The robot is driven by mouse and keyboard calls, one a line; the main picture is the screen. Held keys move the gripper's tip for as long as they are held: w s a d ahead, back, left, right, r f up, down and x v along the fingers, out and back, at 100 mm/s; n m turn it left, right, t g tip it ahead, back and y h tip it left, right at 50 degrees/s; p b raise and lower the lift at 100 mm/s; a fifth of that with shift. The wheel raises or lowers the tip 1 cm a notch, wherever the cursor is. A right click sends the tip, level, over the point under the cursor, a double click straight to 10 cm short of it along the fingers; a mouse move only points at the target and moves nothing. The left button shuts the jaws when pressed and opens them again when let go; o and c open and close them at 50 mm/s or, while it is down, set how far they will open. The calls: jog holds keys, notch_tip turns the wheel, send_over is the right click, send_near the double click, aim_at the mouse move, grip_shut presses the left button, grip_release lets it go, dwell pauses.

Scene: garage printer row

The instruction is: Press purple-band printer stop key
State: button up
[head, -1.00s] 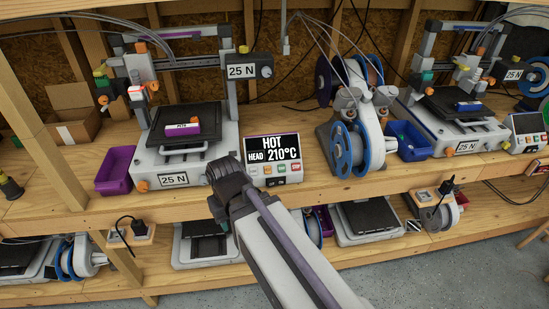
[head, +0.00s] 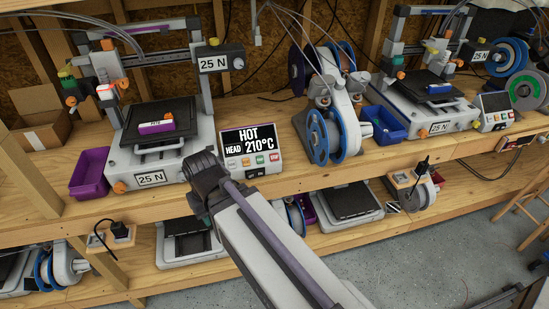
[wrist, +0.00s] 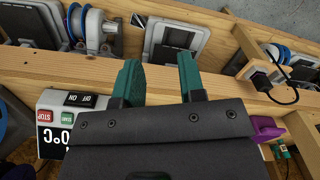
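The purple-band printer (head: 192,135) stands on the bench at the left, with a purple-banded block (head: 156,128) on its bed. Its tilted control panel (head: 250,143) reads HOT, HEAD 210°C, with a row of small keys below. The red stop key (head: 274,156) is at the right end of that row. In the wrist view, upside down, the red STOP key (wrist: 45,116) lies left of my gripper beside the green START key. My gripper (wrist: 160,78) has two teal fingers apart with nothing between them. In the head view its fingertips are hidden behind the dark wrist, left of the panel.
A purple bin (head: 90,174) sits left of the printer. A blue-rimmed spool unit (head: 318,135) stands right of the panel. A blue bin (head: 384,124) and another printer (head: 425,115) are farther right. The bench's front edge (head: 330,169) runs past my gripper; a lower shelf holds more machines.

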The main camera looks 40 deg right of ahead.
grip_shut()
dwell(1.4)
